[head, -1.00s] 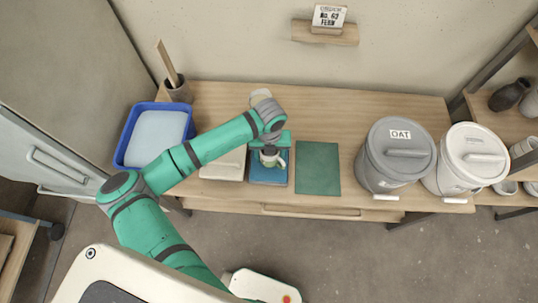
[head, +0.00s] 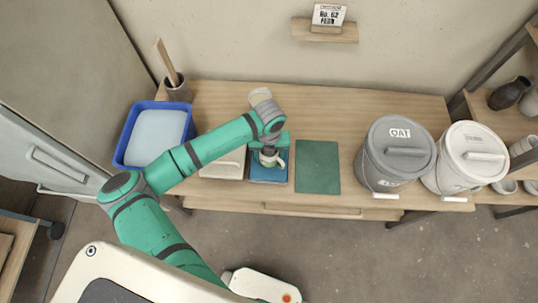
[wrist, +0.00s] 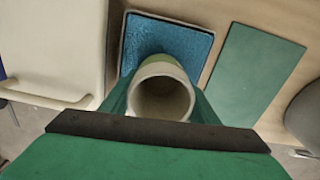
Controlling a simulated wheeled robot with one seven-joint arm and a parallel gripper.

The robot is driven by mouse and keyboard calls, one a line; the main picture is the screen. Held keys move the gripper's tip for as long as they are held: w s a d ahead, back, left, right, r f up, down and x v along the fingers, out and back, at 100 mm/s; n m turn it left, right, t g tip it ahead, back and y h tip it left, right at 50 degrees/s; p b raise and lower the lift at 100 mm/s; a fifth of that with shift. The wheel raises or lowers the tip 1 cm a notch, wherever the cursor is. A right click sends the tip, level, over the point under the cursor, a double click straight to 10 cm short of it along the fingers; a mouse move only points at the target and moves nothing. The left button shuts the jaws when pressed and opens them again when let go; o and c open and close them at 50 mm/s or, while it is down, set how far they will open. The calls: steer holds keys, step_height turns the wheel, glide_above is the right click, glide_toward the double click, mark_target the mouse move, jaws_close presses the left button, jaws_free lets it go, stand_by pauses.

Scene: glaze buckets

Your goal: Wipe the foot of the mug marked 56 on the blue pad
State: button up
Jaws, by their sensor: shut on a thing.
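My gripper (head: 268,146) is shut on a mug (head: 281,157) over the blue pad (head: 267,177). In the wrist view the mug (wrist: 162,80) sits between my gripper's fingers (wrist: 162,105), its pale round mouth towards the camera and its outside partly green. No number can be read on the mug.
A green mat (head: 318,167) lies right of the pad, a cream slab (head: 222,166) left. A blue basin (head: 157,133) stands at the far left. A grey OAT bucket (head: 397,155) and a white bucket (head: 470,158) stand at the right. The wooden table (head: 330,110) is clear behind the mat.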

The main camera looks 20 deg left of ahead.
mark_target(273, 158)
steer(key=shift+w+a, duration=0.25)
steer(key=shift+w, duration=0.6)
steer(key=shift+w+a, duration=0.25)
steer(key=shift+w, duration=0.6)
steer(key=shift+s+d+f, duration=0.1)
steer(key=shift+s+d, duration=0.25)
steer(key=shift+s, duration=0.8)
steer(key=shift+s+d+r, duration=0.1)
steer(key=shift+s+d, duration=0.2)
steer(key=shift+s, duration=0.85)
steer(key=shift+s+d+f, duration=0.1)
steer(key=shift+s+d, duration=0.25)
steer(key=shift+s, duration=0.8)
steer(key=shift+w+a, duration=0.1)
steer(key=shift+w, duration=0.4)
steer(key=shift+c, duration=0.7)
steer(key=shift+w+a, duration=0.3)
steer(key=shift+w, duration=0.7)
steer(key=shift+w+a, duration=0.3)
steer(key=shift+w, duration=0.65)
steer(key=shift+w+a, duration=0.3)
steer(key=shift+w, duration=0.7)
steer(key=shift+s+d, duration=0.35)
steer(key=shift+s, duration=0.75)
steer(key=shift+s+d, duration=0.3)
steer(key=shift+s, duration=0.85)
steer(key=shift+s+d, duration=0.35)
steer(key=shift+s, duration=0.75)
step_height(273, 158, up, 7)
